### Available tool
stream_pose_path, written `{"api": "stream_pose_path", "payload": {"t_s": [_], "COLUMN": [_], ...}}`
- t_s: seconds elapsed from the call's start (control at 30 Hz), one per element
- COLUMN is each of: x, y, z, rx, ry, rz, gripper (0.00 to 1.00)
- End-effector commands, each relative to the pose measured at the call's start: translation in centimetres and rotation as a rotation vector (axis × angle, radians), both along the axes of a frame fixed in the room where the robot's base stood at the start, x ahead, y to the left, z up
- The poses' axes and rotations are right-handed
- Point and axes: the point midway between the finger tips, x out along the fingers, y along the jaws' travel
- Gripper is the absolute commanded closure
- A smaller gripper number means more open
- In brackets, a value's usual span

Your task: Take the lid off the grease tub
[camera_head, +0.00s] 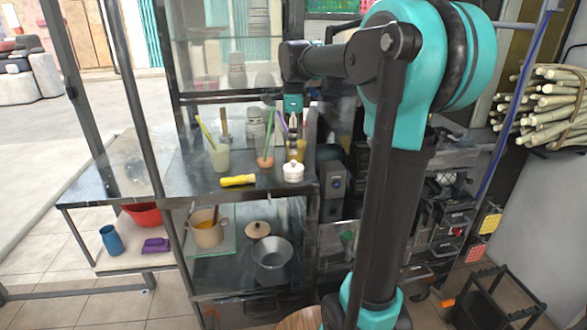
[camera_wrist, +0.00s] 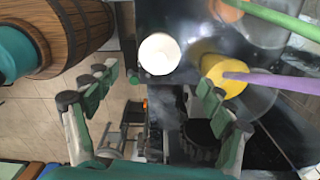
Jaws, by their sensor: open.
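A small white round tub with a white lid and a knob on top, which looks like the grease tub (camera_head: 293,171), stands near the front edge of the shelf top. In the wrist view the white lid (camera_wrist: 159,54) shows from above as a pale disc, lying ahead of the gap between my fingers. The lid looks seated on the tub. My gripper (camera_head: 294,146) hangs just above and behind the tub in the head view. In the wrist view my gripper (camera_wrist: 155,82) is open, with its fingers apart on both sides and nothing between them.
A wooden barrel (camera_wrist: 68,35) is at left.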

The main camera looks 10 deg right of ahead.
Motion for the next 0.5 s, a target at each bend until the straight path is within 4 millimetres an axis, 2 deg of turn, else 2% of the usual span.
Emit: {"api": "stream_pose_path", "payload": {"t_s": [0.27,0.5], "x": [0.0,0.0], "y": [0.0,0.0], "z": [-2.0,-5.6], "rx": [0.000,0.000], "ry": [0.000,0.000], "rz": [0.000,0.001], "gripper": [0.18,0.18]}}
